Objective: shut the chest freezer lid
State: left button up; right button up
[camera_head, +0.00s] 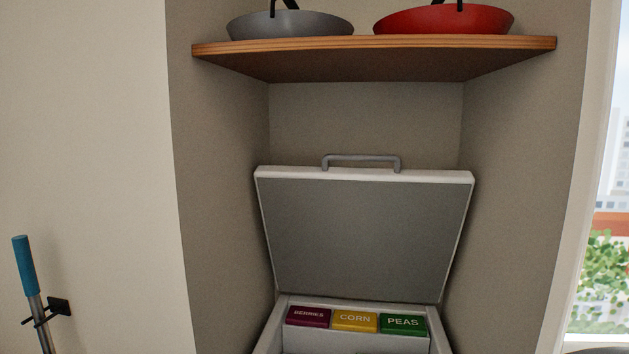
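The chest freezer lid (362,235) stands raised, leaning back in the alcove, with its grey inner face toward me. A grey bar handle (361,160) sits on its top edge. The freezer body (440,333) shows below it, open at the top and cut off by the bottom of the view. Inside are boxes marked berries (308,317), corn (355,320) and peas (403,324). Neither of my grippers is in view.
A wooden shelf (370,62) hangs above the lid and holds a grey pan (290,24) and a red pan (443,20). Alcove walls stand close on both sides. A blue-handled pole (25,268) hangs at the left wall; a window is at the right.

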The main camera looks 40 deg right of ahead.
aim_at(394, 234)
jog(key=z, duration=1.55)
